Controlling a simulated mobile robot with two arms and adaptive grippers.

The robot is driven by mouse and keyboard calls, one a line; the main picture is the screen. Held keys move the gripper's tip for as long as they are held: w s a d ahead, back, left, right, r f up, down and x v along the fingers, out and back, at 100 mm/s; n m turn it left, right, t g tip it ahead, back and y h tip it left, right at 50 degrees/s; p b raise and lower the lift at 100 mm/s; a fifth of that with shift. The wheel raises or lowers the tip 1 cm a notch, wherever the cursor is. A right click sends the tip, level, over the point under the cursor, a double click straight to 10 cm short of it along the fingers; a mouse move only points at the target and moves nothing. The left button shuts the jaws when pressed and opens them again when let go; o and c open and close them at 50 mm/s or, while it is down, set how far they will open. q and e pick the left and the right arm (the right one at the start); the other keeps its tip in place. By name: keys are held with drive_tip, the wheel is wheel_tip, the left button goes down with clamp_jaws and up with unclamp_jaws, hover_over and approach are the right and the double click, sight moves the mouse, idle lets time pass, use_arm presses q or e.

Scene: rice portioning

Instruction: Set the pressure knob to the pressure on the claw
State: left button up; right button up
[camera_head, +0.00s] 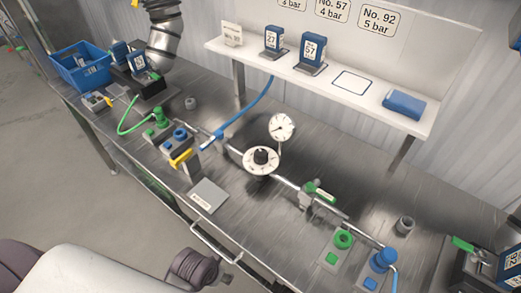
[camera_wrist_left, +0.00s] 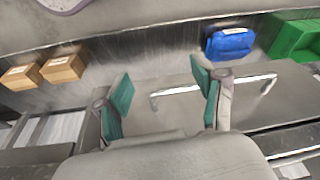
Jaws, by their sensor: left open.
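The pressure knob is a black knob (camera_head: 260,156) on a round white dial, on the pipe in the middle of the bench in the head view. A white round gauge (camera_head: 282,127) stands just behind it. Blue claw blocks labelled 27 (camera_head: 273,40) and 57 (camera_head: 312,50) stand on the shelf. A blue block with a label (camera_head: 138,60) sits in a dark fixture at the back left. Wall signs pair No. 57 with 4 bar and No. 92 with 5 bar. My left gripper (camera_wrist_left: 160,75) is open and empty in the left wrist view, away from the knob. My right gripper is not seen.
A green-handled valve (camera_head: 319,192) and green and blue fittings line the pipe. A blue bin (camera_head: 80,65) stands at the far left. A blue block (camera_head: 404,104) lies on the shelf (camera_head: 300,72). The left wrist view shows cardboard boxes (camera_wrist_left: 63,68) and a green crate (camera_wrist_left: 296,40).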

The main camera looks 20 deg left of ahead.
use_arm(q)
drive_tip(key=w+d+r+m+t+p, duration=0.1)
drive_tip(key=w+d+r+m+t, duration=0.15)
drive_tip(key=w+r+t, duration=0.9)
drive_tip(key=w+d+r+m+t, duration=0.2)
drive_tip(key=w+r+m+t, duration=0.2)
drive_tip(key=w+r, duration=1.45)
drive_tip(key=s+d+r+m+t+h, duration=0.25)
drive_tip(key=d+r+m+h, duration=0.6)
drive_tip(key=r, duration=0.45)
drive_tip(key=s+d+m+g+h, duration=0.3)
drive_tip(key=d+m+g+h, duration=0.7)
drive_tip(key=d+m+g, duration=0.6)
drive_tip(key=m+g+y, duration=0.5)
drive_tip(key=m+y, duration=0.2)
drive_tip(key=y, duration=1.2)
hover_over(261, 152)
wheel_tip(261, 152, down, 12)
wheel_tip(261, 152, down, 12)
drive_tip(key=p, duration=0.4)
drive_tip(key=shift+s+f, duration=0.1)
drive_tip(key=shift+f, duration=0.55)
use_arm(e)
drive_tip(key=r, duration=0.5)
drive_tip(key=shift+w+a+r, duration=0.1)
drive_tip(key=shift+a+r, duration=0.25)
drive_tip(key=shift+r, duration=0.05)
